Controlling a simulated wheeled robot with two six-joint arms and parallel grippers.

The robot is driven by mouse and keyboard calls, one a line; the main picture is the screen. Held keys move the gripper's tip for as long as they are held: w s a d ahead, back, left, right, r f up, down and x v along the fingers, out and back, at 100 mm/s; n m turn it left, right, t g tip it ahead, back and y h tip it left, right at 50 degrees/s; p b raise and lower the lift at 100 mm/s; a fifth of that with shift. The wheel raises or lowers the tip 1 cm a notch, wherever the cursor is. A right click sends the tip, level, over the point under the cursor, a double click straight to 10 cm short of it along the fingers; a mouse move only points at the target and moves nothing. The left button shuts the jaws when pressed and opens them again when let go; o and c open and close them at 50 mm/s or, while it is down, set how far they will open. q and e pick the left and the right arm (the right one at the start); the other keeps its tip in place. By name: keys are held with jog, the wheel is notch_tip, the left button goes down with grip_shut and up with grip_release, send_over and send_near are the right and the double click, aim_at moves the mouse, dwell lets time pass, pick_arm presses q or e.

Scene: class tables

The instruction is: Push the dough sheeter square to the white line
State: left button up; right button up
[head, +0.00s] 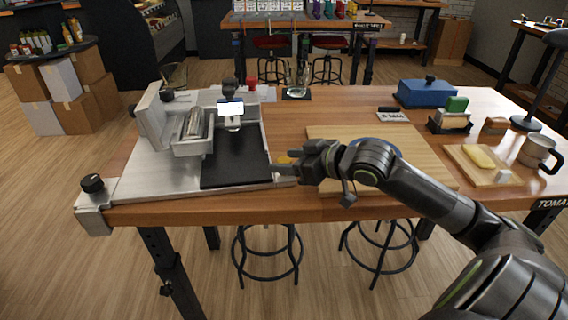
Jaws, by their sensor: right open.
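The dough sheeter (181,147) is a pale grey metal machine with a black belt (236,165), on the left part of the wooden table. A small lit screen and dark knobs stand at its back. Its metal base runs close to the table's front edge. I cannot clearly make out a white line on the table. My right gripper (282,162) is open beside the sheeter's front right corner, its fingers pointing left. I cannot tell whether they touch the metal. A small yellow patch shows near the fingertips. My left gripper is not in view.
A wooden board (415,160) lies partly behind my right arm. A blue box (426,93), a small board (481,167) with a yellow block, a metal cup (536,152) and a lamp stand at the right. Bare tabletop shows behind the large board. Stools stand below.

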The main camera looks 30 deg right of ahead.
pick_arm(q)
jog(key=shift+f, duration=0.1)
pick_arm(e)
jog(key=shift+x, duration=0.75)
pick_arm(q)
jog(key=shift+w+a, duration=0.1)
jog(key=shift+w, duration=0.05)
